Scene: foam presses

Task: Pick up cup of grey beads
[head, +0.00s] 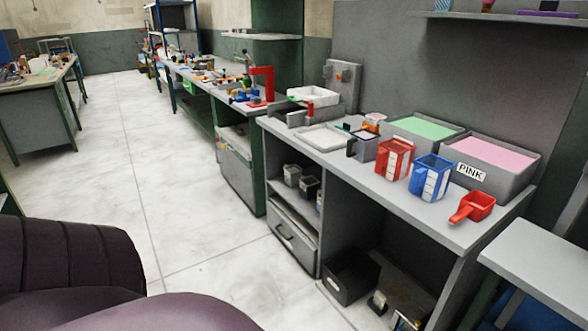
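A dark grey cup (363,146) with a handle on its left side stands upright on the grey workbench (334,163), at the left of a row of cups. Its contents look greyish, but I cannot make out single beads at this distance. To its right stand a red cup (394,159) and a blue cup (430,178), both with white scale labels. Neither of my grippers shows in the head view.
Behind the cups are a bin of green material (463,131) and a bin of pink material (512,186) labelled PINK. A red scoop (474,207) lies at the bench's right end. A white tray (324,138) lies left of the grey cup. Open floor (160,205) lies left of the bench.

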